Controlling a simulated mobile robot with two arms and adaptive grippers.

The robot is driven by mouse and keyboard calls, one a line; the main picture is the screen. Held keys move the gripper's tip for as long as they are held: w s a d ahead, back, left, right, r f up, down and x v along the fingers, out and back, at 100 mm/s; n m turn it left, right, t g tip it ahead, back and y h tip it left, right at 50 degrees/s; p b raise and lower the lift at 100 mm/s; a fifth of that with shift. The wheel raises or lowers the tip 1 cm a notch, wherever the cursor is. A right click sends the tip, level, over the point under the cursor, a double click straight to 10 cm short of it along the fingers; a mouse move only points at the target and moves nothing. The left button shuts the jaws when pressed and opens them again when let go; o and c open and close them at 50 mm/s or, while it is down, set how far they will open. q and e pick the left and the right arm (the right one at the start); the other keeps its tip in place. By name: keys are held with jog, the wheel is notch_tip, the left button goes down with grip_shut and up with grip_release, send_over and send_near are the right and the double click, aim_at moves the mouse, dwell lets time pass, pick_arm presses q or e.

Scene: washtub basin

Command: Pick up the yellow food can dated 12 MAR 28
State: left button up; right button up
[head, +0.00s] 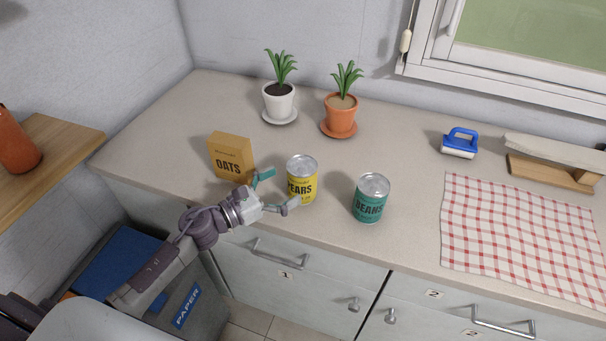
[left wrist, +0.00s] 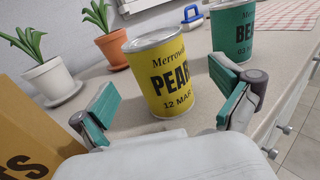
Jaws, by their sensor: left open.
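The yellow food can (head: 302,180) stands upright on the counter, between the oats box and the green can. In the left wrist view the yellow can (left wrist: 162,80) reads "PEAR" with "12 MAR" below; the rest of the date is out of sight around its side. My left gripper (head: 276,190) is open, with its fingers just in front of the yellow can. My right gripper is not in view.
A green beans can (head: 369,200) stands to the right and an oats box (head: 230,158) to the left. Two potted plants, one white (head: 279,103) and one orange (head: 340,118), stand behind. A checked cloth (head: 520,235) and a blue-handled brush (head: 460,142) lie further right.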

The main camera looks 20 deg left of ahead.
aim_at(302, 175)
pick_arm(q)
jog(key=shift+w+d+p, duration=0.3)
jog(key=shift+w+d, duration=0.05)
jog(key=shift+w, duration=0.1)
jog(key=x, duration=0.1)
jog(key=p+x, duration=0.1)
jog(key=x, duration=0.2)
jog(key=shift+w+d+f+p, duration=0.15)
jog(key=shift+w+f+p, duration=0.1)
jog(key=shift+f+p, duration=0.1)
jog(key=shift+s, duration=0.1)
jog(key=shift+c, duration=1.2)
jog(key=c, duration=1.4)
jog(key=shift+r, duration=0.1)
jog(key=shift+r, duration=0.1)
